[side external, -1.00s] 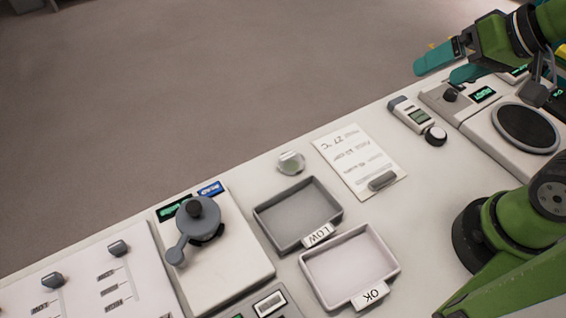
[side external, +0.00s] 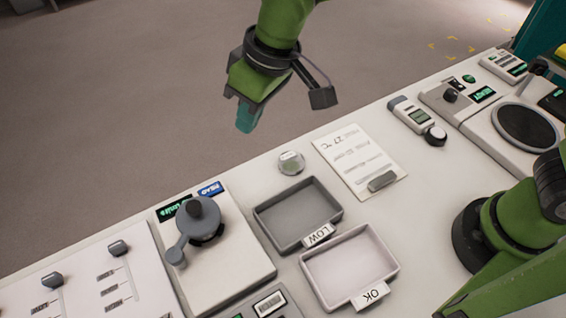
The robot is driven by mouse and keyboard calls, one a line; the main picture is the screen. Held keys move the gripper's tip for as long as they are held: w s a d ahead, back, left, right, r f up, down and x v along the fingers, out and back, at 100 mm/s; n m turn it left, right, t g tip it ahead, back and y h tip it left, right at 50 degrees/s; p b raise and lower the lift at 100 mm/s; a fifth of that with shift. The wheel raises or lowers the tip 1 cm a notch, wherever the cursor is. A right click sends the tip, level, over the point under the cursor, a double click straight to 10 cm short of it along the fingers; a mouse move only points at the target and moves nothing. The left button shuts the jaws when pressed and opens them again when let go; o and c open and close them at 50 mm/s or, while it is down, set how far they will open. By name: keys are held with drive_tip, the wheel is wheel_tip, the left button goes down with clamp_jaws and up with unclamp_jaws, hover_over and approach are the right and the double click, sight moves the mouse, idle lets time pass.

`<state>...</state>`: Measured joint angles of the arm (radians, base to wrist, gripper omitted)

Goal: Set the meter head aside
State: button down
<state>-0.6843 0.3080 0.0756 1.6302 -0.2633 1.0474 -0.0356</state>
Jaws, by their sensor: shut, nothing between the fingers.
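The meter head appears to be the grey round piece with a black knob (side external: 200,220) and a short arm ending in a small disc at its lower left. It sits on a pale meter base (side external: 235,270), beside a green display and a blue READ label. What lies under it is mostly hidden. My gripper (side external: 245,118) has teal fingers, which are shut and empty. It hangs up and to the right of the meter head in the picture, clear of it and of the bench.
A small clear round dish (side external: 291,163) stands near the bench's far edge. A grey LOW tray (side external: 270,230) and a pale OK tray (side external: 308,266) lie right of the meter. A note card (side external: 355,150) and a handheld device (side external: 411,115) lie farther right. A slider panel (side external: 85,285) is at left.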

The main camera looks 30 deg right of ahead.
sight(189, 222)
drive_tip(key=w+a+f+n, duration=0.1)
drive_tip(key=a+f+n, duration=0.1)
drive_tip(key=a, duration=1.4)
drive_tip(key=shift+a+f+n, duration=0.15)
drive_tip(key=shift+n, duration=0.45)
drive_tip(key=shift+w, duration=0.1)
drive_tip(key=x, duration=1)
drive_tip(key=shift+w+f, duration=0.15)
drive_tip(key=shift+w, duration=0.05)
drive_tip(key=shift+s+d, duration=0.6)
drive_tip(key=shift+s, duration=0.05)
drive_tip(key=shift+s+d+f, duration=0.15)
drive_tip(key=shift+s+d, duration=0.6)
drive_tip(key=shift+d, duration=0.05)
drive_tip(key=shift+d, duration=0.1)
